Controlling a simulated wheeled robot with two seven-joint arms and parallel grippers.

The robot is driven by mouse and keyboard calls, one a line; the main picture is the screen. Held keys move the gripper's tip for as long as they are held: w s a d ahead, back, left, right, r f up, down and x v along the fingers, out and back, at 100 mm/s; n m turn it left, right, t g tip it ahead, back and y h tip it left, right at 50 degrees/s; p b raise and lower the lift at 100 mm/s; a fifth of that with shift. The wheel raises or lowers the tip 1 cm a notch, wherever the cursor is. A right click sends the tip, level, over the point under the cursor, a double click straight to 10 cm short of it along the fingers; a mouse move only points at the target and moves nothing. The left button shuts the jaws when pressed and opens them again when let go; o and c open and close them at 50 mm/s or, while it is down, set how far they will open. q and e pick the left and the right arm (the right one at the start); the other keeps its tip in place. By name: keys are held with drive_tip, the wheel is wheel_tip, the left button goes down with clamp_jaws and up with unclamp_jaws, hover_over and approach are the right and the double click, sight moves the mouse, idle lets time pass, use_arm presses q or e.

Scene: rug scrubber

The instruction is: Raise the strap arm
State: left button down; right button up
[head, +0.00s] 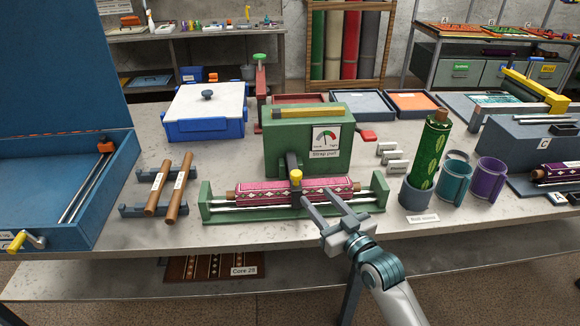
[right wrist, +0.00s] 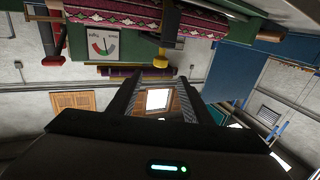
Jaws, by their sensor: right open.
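The knob also shows in the right wrist view (right wrist: 160,60), just beyond the fingertips. My right gripper (head: 318,195) is open and empty, in front of and slightly right of the knob; it appears apart from it. My left gripper is not in view.
A blue open case (head: 100,190) and wooden rods (head: 158,190) are left. A green roll (head: 430,150) stands upright in a holder at right, beside teal and purple cups (head: 489,178). A red lever (head: 366,134) sticks out of the housing's right side. The table's front strip is clear.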

sight(294, 171)
drive_tip(key=p+x, duration=0.3)
drive_tip(key=x, duration=1.3)
drive_tip(key=shift+w+a+r, duration=0.1)
drive_tip(key=shift+w, duration=0.1)
drive_tip(key=shift+c, duration=0.7)
clamp_jaws()
